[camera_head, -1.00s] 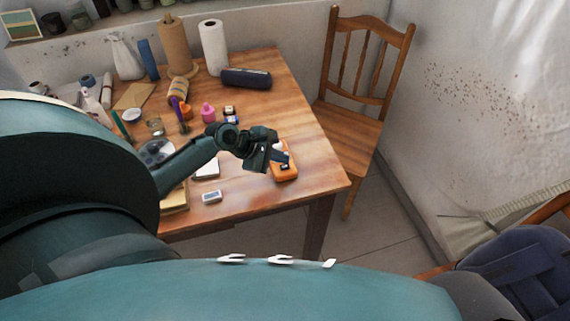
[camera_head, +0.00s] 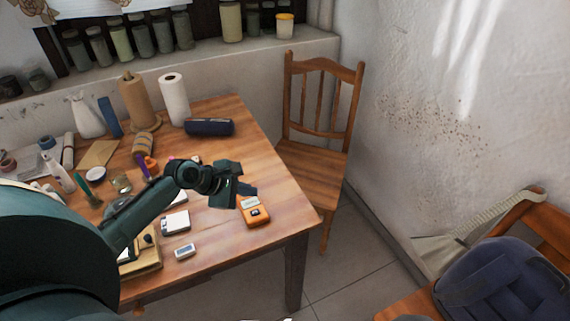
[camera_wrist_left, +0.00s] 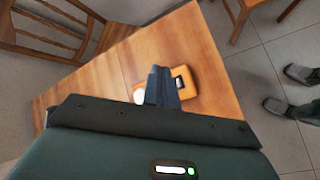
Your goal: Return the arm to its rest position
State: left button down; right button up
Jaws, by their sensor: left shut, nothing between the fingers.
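My left arm comes in from the left in the head view. Its gripper (camera_head: 248,189) is shut and empty above the right part of the wooden table (camera_head: 262,150). An orange device with a small dark display (camera_head: 256,212) lies on the table just below and beside the fingers. In the left wrist view the shut fingers (camera_wrist_left: 160,72) hide part of the orange device (camera_wrist_left: 188,84). I cannot tell the exact height of the fingers above it. My right gripper is in neither view.
A wooden chair (camera_head: 318,170) stands against the table's right side. A small white device (camera_head: 185,251) lies near the front edge. A blue backpack (camera_head: 505,278) rests at lower right.

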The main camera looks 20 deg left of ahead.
pick_arm(q)
jog(key=s+d+f+m, duration=0.2)
jog(key=m, duration=0.1)
jog(key=s+d+f+m, duration=0.3)
jog(key=s+d+f+m+y, duration=0.1)
jog(key=s+d+f+m, duration=0.1)
jog(key=s+f+m, duration=0.1)
jog(key=shift+s+d+f, duration=0.15)
jog(key=shift+s+f, duration=0.05)
jog(key=s+d+m+t+y, duration=0.1)
jog(key=s+d+m+t, duration=0.1)
jog(key=s+d+m, duration=0.6)
jog(key=s+m, duration=0.3)
jog(key=m, duration=0.2)
jog(key=shift+d+f+m, duration=0.2)
jog(key=shift+f+m, duration=0.1)
jog(key=shift+m, duration=0.1)
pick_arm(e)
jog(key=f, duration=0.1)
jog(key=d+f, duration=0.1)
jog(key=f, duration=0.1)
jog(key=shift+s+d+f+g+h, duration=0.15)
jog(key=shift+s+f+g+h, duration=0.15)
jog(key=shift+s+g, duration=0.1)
